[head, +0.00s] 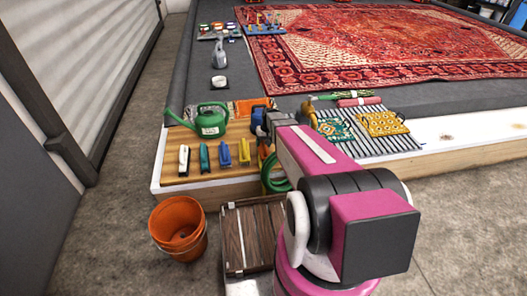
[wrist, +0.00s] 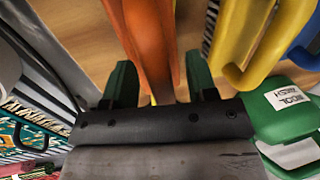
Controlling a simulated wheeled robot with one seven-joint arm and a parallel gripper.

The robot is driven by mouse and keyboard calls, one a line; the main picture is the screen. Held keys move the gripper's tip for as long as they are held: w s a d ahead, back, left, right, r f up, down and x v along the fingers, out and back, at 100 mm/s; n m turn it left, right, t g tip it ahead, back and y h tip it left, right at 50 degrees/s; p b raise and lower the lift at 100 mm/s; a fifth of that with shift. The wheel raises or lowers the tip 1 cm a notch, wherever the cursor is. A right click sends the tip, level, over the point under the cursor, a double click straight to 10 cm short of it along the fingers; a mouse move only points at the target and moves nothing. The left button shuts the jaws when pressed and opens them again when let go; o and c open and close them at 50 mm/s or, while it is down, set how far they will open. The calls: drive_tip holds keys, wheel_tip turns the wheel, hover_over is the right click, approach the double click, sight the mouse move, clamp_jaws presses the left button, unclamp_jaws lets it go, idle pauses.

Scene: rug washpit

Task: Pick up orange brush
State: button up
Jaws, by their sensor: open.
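The orange brush (wrist: 150,40) lies on the wooden ledge. In the wrist view it runs between the two green fingers of my gripper (wrist: 160,85), which are open on either side of it; I cannot tell if they touch it. In the head view only a sliver of the orange brush (head: 264,152) shows beside my arm, at the right end of a row of brushes. My arm hides most of the gripper there.
A yellow brush (head: 244,152) lies close to the left, then a blue brush (head: 224,155), a teal one and a white one. A green watering can (head: 210,122) stands behind them. Folded textiles (head: 383,123) lie right.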

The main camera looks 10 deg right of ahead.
clamp_jaws()
drive_tip(key=shift+r, duration=0.1)
wheel_tip(320, 180, up, 10)
idle(0.6)
drive_tip(key=c, duration=0.9)
unclamp_jaws()
